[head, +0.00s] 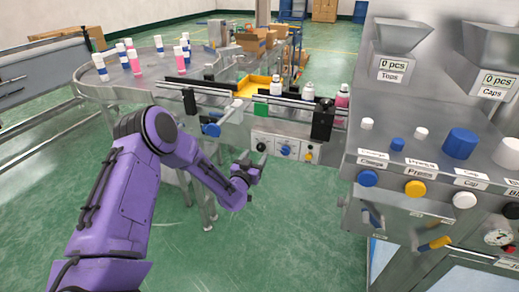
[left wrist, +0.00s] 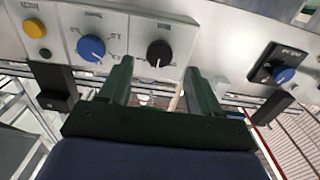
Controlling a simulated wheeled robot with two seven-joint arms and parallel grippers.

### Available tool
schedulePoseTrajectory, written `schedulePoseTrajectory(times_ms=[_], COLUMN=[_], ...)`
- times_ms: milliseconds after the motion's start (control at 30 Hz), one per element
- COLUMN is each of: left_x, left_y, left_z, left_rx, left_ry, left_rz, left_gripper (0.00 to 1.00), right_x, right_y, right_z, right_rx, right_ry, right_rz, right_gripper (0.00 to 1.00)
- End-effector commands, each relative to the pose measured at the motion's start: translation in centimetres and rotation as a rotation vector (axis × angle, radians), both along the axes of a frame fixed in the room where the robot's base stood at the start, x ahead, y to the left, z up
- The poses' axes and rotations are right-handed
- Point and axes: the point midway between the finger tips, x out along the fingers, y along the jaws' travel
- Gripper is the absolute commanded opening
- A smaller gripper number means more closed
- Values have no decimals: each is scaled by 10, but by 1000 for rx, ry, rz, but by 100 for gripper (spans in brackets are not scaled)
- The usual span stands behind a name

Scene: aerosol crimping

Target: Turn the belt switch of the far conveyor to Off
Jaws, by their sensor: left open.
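A grey control panel (head: 274,140) on the conveyor's front carries a black knob (head: 262,146), a blue knob (head: 286,150) and a yellow button (head: 309,156). Another blue switch (head: 212,130) sits further left. Labels are too small to tell which is the belt switch or its setting. My left gripper (head: 247,164) is open and empty just below and in front of the black knob. In the left wrist view, the black knob (left wrist: 158,52) shows beyond the gap between the fingers (left wrist: 160,88), apart from them. The blue knob (left wrist: 91,49) is outside the left finger. My right gripper is out of view.
A machine (head: 440,120) with hoppers, buttons and a yellow handle stands close at right. Cans (head: 276,86) stand on the conveyor, and more (head: 133,60) on the round table at left. The green floor (head: 300,235) below is clear.

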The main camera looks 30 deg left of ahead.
Motion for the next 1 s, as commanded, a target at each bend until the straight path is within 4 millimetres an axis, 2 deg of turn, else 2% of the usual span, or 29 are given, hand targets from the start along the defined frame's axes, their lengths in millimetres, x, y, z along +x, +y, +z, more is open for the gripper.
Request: schedulePoseTrajectory(times_ms=[100,233,567,600,667,700,767,1000], left_x=[24,41,48,48,48,48,48,48], left_y=[6,9,11,11,11,11,11,11], left_z=[0,-1,-1,-1,-1,-1,-1,-2], left_rx=[0,-1,-2,-2,-2,-3,-3,-14], left_ry=[0,1,3,3,3,2,2,0], left_rz=[2,-1,-2,-2,-2,-2,-2,-2], left_gripper=[63,63,63,56,37,24,7,7], right_x=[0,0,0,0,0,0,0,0], right_y=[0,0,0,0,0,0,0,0], right_z=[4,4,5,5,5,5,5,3], right_rx=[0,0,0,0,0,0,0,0], right_ry=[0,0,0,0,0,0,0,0], right_rz=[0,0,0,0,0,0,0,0], right_gripper=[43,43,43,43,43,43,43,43])
